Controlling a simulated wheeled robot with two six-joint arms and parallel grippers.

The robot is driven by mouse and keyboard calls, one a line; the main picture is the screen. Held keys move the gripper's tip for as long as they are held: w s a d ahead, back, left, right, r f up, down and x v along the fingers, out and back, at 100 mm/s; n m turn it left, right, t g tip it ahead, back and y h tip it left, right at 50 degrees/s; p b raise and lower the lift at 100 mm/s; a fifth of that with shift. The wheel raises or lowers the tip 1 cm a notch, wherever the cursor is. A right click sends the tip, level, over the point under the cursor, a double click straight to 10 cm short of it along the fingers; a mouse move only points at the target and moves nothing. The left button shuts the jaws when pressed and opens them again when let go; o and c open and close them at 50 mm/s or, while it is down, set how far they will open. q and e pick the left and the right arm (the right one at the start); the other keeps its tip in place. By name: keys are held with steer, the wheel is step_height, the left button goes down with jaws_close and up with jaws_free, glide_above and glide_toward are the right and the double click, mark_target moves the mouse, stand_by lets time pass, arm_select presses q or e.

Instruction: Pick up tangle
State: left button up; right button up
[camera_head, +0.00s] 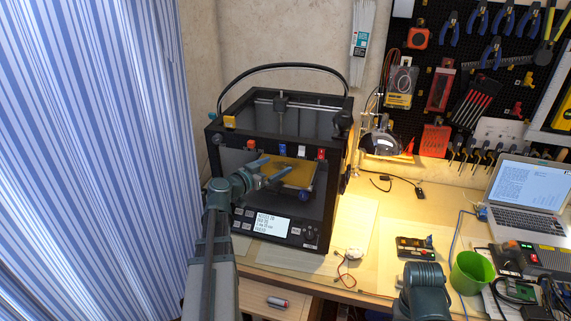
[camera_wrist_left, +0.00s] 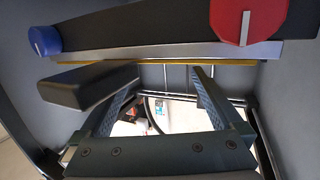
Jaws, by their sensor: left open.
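My left gripper (camera_head: 272,170) reaches into the front opening of the black 3D printer (camera_head: 228,150), over or beside its yellow bed (camera_head: 300,174). It is open, and the left wrist view shows its two fingers (camera_wrist_left: 166,88) apart with no object visible between them. I cannot make out a tangle on the bed; my gripper and the printer frame hide part of it. In the left wrist view the bed shows only as a thin yellow edge (camera_wrist_left: 235,62). My right gripper is not in view; only part of my right arm shows at the bottom.
The printer's frame surrounds my left gripper closely. A small white part with red and black wires (camera_head: 350,254) lies on the table. A green cup (camera_head: 468,272), a laptop (camera_head: 526,196) and loose electronics stand at right. A striped curtain (camera_head: 95,150) hangs at left.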

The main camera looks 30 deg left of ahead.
mark_target(281, 163)
arm_select(q)
steer(key=x, duration=0.2)
steer(key=b+x, duration=0.1)
steer(key=x, duration=0.2)
steer(key=shift+a+f, duration=0.2)
steer(key=shift+a, duration=0.05)
steer(key=c, duration=1.2)
steer(key=shift+c, duration=0.2)
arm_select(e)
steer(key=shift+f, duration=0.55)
arm_select(q)
steer(key=shift+d+r, duration=0.1)
steer(key=shift+r, duration=0.05)
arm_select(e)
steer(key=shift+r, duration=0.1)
